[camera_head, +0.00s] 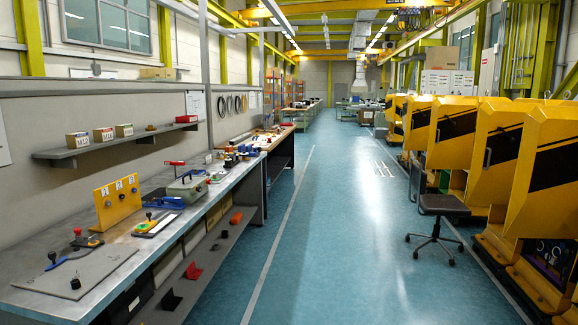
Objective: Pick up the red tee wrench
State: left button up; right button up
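A red horizontal bar on a short darker stem (175,163) shows at the back of the left workbench, beyond the yellow numbered stand (117,201). It looks like the red tee wrench, but it is small and I cannot be sure. A grey-green case (187,188) with a handle sits in front of it and may hide its lower end. A red-knobbed tool (78,233) stands on the bench nearer to me. Neither of my grippers is in view.
The long grey workbench (62,303) runs along the left wall. A grey plate (85,277), blue tools (165,203) and a small tray (155,225) lie on it. A wheeled stool (443,206) and yellow machines (530,165) stand right. The teal aisle (335,235) is clear.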

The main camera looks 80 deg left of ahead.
aim_at(167, 164)
jog(key=u, duration=3.5)
jog(key=i+l+z, duration=0.35)
jog(key=i, duration=0.55)
jog(key=i+z, duration=0.35)
jog(key=i, duration=2.3)
